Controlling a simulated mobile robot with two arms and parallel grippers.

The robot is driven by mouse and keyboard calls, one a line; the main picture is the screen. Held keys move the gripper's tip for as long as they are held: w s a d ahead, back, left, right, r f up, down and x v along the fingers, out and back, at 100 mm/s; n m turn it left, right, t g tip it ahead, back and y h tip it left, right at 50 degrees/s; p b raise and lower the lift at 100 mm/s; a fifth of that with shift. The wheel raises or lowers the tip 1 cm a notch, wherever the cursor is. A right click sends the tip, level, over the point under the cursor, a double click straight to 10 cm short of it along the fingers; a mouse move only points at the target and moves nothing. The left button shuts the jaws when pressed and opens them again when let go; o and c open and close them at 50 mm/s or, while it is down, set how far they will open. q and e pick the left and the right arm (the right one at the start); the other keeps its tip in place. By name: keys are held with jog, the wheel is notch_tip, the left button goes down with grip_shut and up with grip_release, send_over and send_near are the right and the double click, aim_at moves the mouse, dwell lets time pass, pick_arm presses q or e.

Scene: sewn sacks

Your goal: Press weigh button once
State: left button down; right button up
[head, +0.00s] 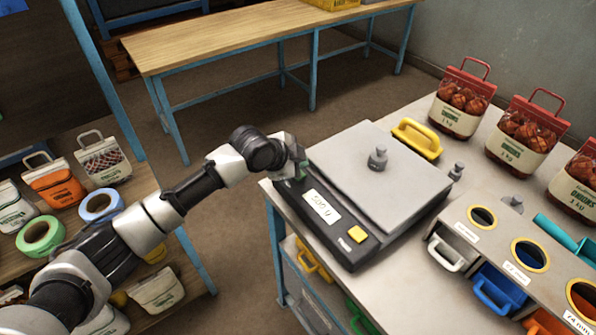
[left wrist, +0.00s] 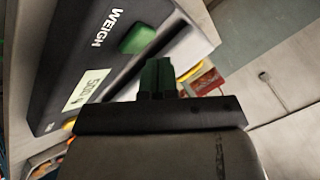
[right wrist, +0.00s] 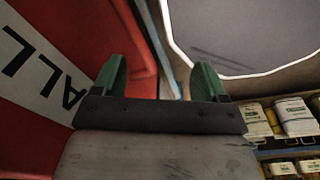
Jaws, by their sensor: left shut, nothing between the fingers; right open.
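The scale (head: 345,215) stands on the near-left corner of the right table, with a metal weight (head: 377,158) on its plate. Its display (head: 322,207) reads 500 g, and a yellow button (head: 357,234) sits at the front end. The green weigh button (left wrist: 137,38) shows beside the WEIGH lettering in the left wrist view. My left gripper (head: 293,170) is shut and empty over the panel's far-left end. Its fingertips (left wrist: 158,76) appear close to the green button; I cannot tell whether they touch it. My right gripper (right wrist: 162,80) is open and empty, seen only in the right wrist view.
Beside the scale are a yellow-handled thing (head: 417,138), more weights (head: 456,171) and a bin rack with round openings (head: 530,255). Bags of onions (head: 460,98) line the back right. Left shelves hold sacks and tape rolls (head: 40,236). A red panel (right wrist: 90,40) is near my right gripper.

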pick_arm(q)
jog(key=shift+r+p, duration=2.15)
jog(key=shift+r, duration=0.4)
jog(key=shift+f, duration=0.1)
